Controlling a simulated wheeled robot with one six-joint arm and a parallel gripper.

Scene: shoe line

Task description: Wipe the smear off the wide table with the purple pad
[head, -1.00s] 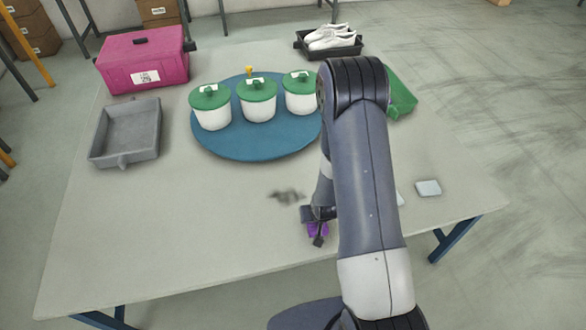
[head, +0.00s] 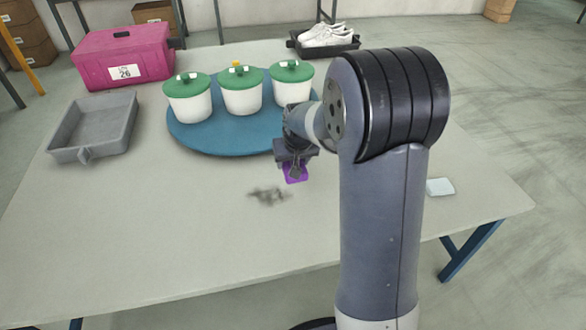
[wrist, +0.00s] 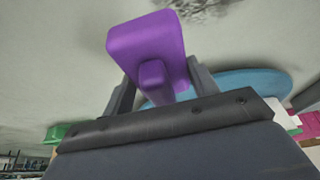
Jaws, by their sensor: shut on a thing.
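The purple pad (head: 295,174) is held by my gripper (head: 295,163), which is shut on it. In the wrist view the pad (wrist: 148,45) sits with its grip block between the two fingers. The dark grey smear (head: 268,195) lies on the wide table (head: 150,235), just left of and nearer than the pad in the head view. It also shows at the top edge of the wrist view (wrist: 190,8). The pad appears apart from the smear. I cannot tell whether the pad touches the table.
A blue round mat (head: 215,140) with three green-lidded white pots (head: 242,95) is close behind my gripper. A grey tray (head: 95,130) and pink box (head: 123,60) stand left. White shoes (head: 325,36) are at the back. A pale block (head: 440,187) lies right. The front left is clear.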

